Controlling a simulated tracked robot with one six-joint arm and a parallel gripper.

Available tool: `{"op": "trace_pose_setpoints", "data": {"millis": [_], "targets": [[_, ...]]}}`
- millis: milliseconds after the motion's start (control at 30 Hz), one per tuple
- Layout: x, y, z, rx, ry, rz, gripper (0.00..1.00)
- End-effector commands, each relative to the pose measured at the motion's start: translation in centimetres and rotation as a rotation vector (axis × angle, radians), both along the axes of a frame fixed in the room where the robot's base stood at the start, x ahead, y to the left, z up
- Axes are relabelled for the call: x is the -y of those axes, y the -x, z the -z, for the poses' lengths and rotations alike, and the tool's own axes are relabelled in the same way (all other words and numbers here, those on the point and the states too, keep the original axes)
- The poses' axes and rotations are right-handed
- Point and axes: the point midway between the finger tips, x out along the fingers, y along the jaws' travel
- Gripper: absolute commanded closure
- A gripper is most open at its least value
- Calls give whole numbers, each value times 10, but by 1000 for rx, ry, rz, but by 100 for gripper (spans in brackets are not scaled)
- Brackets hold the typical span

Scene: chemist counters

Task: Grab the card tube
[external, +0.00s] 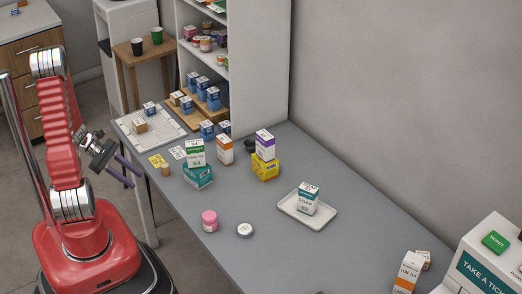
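A small brown cylinder, which looks like the card tube (165,170), stands upright on the grey counter (262,215) near its left edge. My gripper (135,178) is off the left edge of the counter, to the left of the tube. Its two dark fingers are apart with a gap between them, and I see nothing held. The gripper and the tube are apart in the picture. The exact distance between them cannot be told from this one view.
Right of the tube stand a green-and-white box (196,153) on a teal box (198,177), and an orange-and-white box (225,150). A yellow card (157,160) lies behind it. A pink jar (209,221) stands in front. A tray (318,222) holds a soap box (307,198).

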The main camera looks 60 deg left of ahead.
Motion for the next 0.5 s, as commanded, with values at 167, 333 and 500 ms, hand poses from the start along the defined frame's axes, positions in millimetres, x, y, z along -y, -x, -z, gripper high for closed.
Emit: {"op": "trace_pose_setpoints", "data": {"millis": [167,333,500], "targets": [[-16,-15,4,23,128,-180,66],[-32,-37,-6,62,204,-303,66],[-44,-51,-18,92,253,-382,66]]}}
